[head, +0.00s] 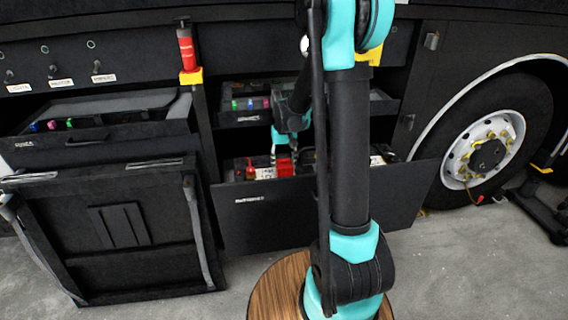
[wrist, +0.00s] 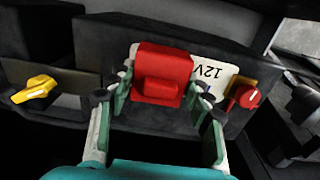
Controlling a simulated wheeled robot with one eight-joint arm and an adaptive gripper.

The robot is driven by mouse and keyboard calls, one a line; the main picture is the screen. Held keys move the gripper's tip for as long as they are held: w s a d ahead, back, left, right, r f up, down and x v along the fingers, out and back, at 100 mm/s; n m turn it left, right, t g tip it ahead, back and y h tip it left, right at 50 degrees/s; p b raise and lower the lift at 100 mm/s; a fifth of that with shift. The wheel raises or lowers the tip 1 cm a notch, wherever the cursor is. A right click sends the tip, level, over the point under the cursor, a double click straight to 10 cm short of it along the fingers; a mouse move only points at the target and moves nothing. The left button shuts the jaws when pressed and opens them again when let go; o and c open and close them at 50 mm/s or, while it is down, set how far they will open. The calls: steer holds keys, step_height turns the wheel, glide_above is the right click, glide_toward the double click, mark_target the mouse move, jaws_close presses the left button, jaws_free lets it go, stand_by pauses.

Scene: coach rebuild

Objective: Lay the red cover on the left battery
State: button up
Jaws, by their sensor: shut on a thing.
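The red cover (wrist: 163,62) is between the two green-padded fingers of my gripper (wrist: 162,98), which is shut on its raised grip. In the head view, the red cover (head: 286,168) is inside the open drawer, below my gripper (head: 283,154). The left battery is a dark box with a white 12V label (wrist: 210,72), upside down in the wrist view; its label also shows in the head view (head: 265,173). The cover overlaps the label in the wrist view and hides part of the battery's top. I cannot tell whether the cover touches the battery.
A red knob (wrist: 246,97) sits beside the label, and a yellow knob (wrist: 35,89) is at the wrist view's left. The drawer front (head: 290,212) stands before the batteries. An upper tray (head: 240,116) with coloured parts lies above. My arm hides the drawer's middle.

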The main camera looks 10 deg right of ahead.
mark_target(284, 159)
steer(key=shift+f, duration=0.15)
steer(key=o, duration=1.1)
step_height(284, 159, up, 12)
steer(key=shift+r, duration=0.2)
